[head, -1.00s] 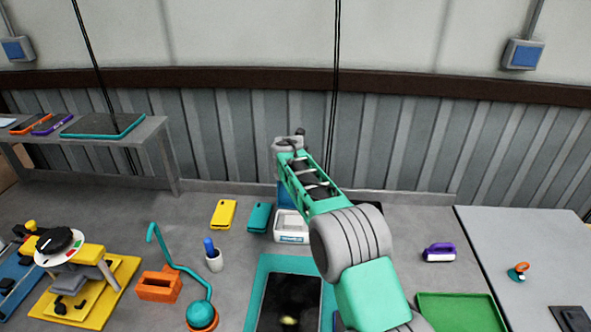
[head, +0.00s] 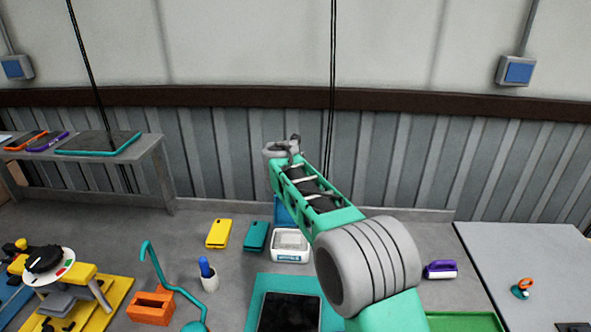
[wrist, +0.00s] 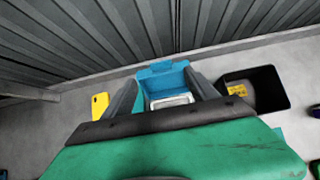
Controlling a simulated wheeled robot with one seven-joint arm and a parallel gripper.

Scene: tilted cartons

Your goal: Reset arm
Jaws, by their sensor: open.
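My arm reaches forward over the workbench in the head view, its far end in front of the ribbed grey wall; the fingers cannot be made out there. In the wrist view my gripper (wrist: 163,80) has its two grey fingers spread apart. Nothing is seen held between them. Past the fingers is a blue container (wrist: 160,70) with a white tray (wrist: 172,102) in front of it; the tray also shows in the head view (head: 290,258). My green gripper body hides much of the bench below.
A black bin (wrist: 270,82) stands right of the fingers. A yellow case (head: 219,234) and a teal case (head: 256,237) lie left of the white tray. A purple-handled tool (head: 440,270) lies right.

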